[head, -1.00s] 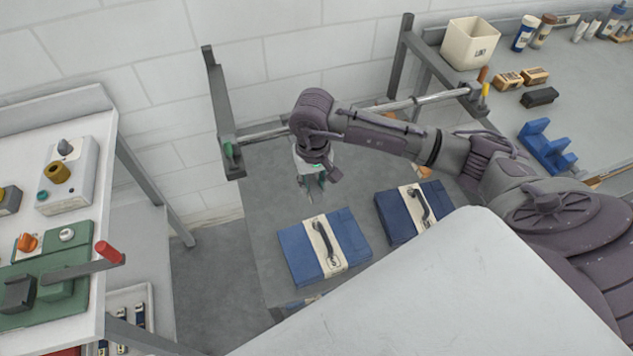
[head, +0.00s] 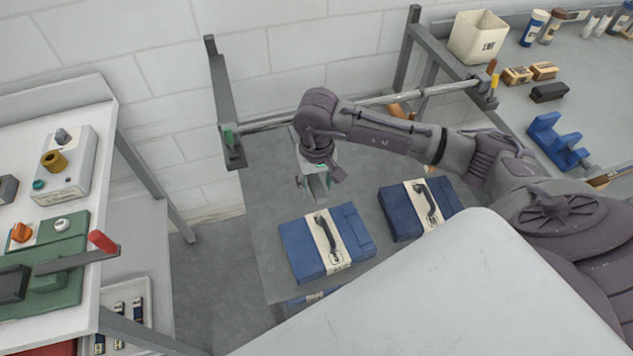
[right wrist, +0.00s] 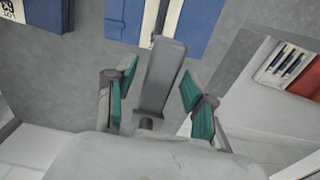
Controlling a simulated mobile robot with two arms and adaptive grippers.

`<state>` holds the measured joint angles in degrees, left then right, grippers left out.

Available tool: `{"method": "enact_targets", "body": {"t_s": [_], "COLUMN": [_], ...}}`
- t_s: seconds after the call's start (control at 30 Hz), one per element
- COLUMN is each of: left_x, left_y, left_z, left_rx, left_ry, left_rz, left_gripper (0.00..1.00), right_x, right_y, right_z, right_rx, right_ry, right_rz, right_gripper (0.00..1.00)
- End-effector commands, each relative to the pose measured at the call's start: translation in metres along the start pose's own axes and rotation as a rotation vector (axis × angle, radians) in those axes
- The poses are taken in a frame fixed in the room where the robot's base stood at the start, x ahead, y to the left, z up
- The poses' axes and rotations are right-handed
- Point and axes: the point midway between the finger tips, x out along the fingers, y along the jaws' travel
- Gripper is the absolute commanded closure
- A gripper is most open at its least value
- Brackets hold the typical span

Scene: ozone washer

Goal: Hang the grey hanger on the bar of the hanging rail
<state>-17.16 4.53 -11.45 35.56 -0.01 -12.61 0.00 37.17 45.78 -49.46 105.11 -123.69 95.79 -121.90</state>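The hanging rail's bar (head: 275,122) runs from a bracket with a green tip at left to one with coloured ends at right. My right gripper (head: 316,188) is beside the left part of the bar, above the lower surface. In the right wrist view its teal-padded fingers (right wrist: 160,92) are spread. A grey tapered piece (right wrist: 164,72) lies between them, with gaps visible on both sides. I take it for the grey hanger, but its shape is foreshortened and its contact with the bar cannot be seen. My left gripper is not in view.
Two blue cases (head: 298,253) (head: 400,217) lie below the bar. An orange piece (head: 400,112) is by the bar, partly behind my arm. A bench (head: 85,255) with control boxes stands at left; a worktop with a white bin (head: 478,38) is at right.

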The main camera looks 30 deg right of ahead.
Motion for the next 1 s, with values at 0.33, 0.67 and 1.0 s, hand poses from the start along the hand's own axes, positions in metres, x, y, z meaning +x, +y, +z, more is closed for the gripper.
{"method": "enact_targets", "body": {"t_s": [0.33,0.67,1.0], "left_x": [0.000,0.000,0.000], "left_y": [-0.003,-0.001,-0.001], "left_z": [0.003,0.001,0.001], "left_rx": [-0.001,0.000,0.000], "left_ry": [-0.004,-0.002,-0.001], "left_rz": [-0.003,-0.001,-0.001], "left_gripper": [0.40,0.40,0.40], "right_x": [-0.002,-0.059,-0.114], "right_y": [0.000,0.000,0.000], "right_z": [0.000,-0.002,-0.001], "right_rx": [0.000,-0.001,0.000], "right_ry": [-0.001,0.006,0.002], "right_rz": [0.001,-0.001,0.000], "right_gripper": [0.40,0.40,0.40]}}
